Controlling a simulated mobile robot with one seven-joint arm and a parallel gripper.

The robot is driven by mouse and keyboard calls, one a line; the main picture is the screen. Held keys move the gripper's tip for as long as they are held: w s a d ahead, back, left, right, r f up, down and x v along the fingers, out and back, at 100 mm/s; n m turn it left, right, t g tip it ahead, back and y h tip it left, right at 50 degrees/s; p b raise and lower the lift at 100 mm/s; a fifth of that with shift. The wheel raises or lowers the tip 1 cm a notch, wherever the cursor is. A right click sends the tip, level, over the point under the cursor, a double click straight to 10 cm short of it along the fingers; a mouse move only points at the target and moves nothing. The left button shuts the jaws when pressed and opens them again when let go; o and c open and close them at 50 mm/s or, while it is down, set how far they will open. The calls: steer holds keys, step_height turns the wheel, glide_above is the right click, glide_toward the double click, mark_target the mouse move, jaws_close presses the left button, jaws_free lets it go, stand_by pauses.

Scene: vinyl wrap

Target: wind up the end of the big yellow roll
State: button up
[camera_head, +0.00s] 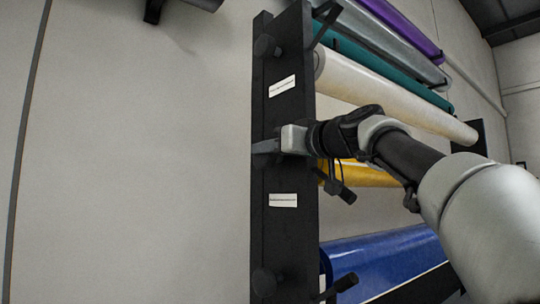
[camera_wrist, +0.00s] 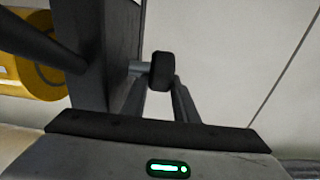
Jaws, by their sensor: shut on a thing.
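The big yellow roll (camera_head: 368,177) lies across the black rack, partly hidden behind my arm in the head view. Its end also shows at the left of the wrist view (camera_wrist: 28,75). A black end knob (camera_wrist: 162,70) on a short grey shaft sticks out from the rack's post, on the side away from the roll. My gripper (camera_head: 267,147) reaches across the post at about the yellow roll's height. In the wrist view, its two fingers (camera_wrist: 161,92) are shut on the knob. In the head view, this knob is hidden by the gripper.
The black post (camera_head: 300,225) stands right beside my gripper. Similar knobs stick out above (camera_head: 267,45) and below (camera_head: 264,282). White (camera_head: 395,95) and teal (camera_head: 385,75) rolls lie above, a blue roll (camera_head: 385,262) below. The wall (camera_head: 130,150) left of the rack is bare.

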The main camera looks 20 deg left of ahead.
steer(key=shift+f+y+b, duration=0.35)
steer(key=shift+y+b, duration=0.05)
steer(key=shift+b, duration=0.7)
steer(key=shift+r, duration=0.3)
steer(key=o, duration=0.8)
steer(key=shift+d, duration=0.1)
steer(key=b+v, duration=0.2)
steer(key=v, duration=0.3)
steer(key=b+v, duration=0.3)
steer(key=v, duration=0.3)
steer(key=b+v, duration=0.2)
steer(key=v, duration=0.4)
steer(key=shift+s+f+b, duration=0.3)
steer(key=shift+b, duration=0.1)
